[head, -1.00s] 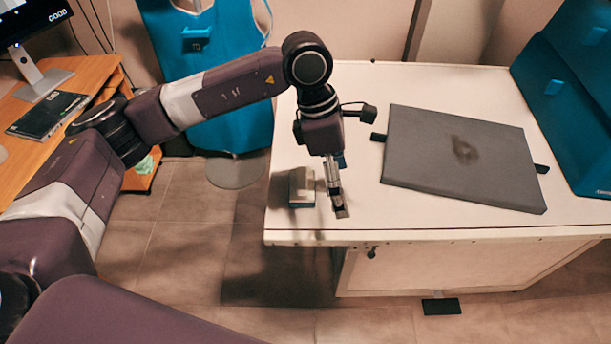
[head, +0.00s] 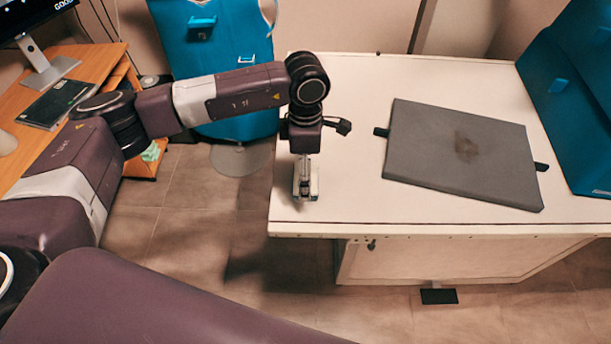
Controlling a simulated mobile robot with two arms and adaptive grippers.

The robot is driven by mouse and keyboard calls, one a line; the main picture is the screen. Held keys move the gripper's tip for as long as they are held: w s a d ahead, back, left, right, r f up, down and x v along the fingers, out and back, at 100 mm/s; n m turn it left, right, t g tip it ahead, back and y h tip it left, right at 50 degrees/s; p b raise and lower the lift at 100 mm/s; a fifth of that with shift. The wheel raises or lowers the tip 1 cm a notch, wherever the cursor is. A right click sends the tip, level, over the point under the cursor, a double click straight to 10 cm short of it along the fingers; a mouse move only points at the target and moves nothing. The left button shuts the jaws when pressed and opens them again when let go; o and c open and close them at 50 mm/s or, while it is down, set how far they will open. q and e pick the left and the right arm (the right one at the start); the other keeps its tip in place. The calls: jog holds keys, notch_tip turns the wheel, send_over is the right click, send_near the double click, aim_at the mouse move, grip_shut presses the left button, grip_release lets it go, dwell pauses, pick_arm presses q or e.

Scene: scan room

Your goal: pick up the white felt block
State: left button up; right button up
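The white felt block (head: 315,185) sits near the left front corner of the white table (head: 345,205). It is small and pale, with a darker bluish lower edge. My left gripper (head: 305,193) points down right at the block and covers its middle, so only slivers of the block show on either side. I cannot tell whether the fingers are around it, touching it or just above it, or how far apart they are. My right gripper is out of view.
A grey flat pad (head: 460,155) with dark tabs lies on the table to the right. Blue padded pieces (head: 575,110) stand at the right edge. A wooden desk (head: 95,75) with a monitor is at the left. The table's front middle is clear.

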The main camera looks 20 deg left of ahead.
pick_arm(q)
jog(key=shift+c, duration=0.4)
jog(key=shift+s, duration=0.15)
jog(key=c, duration=1.3)
jog(key=shift+c, duration=0.9)
jog(key=shift+f, duration=0.1)
jog(key=shift+c, duration=0.2)
jog(key=shift+s, duration=0.15)
jog(key=shift+r, duration=0.2)
jog(key=shift+c, duration=0.9)
jog(key=shift+w+r+b, duration=0.2)
jog(key=shift+r+b, duration=0.1)
notch_tip(320, 180, up, 19)
jog(key=b, duration=0.3)
jog(key=shift+r+b, duration=0.15)
jog(key=shift+b, duration=0.2)
jog(key=shift+c, duration=0.2)
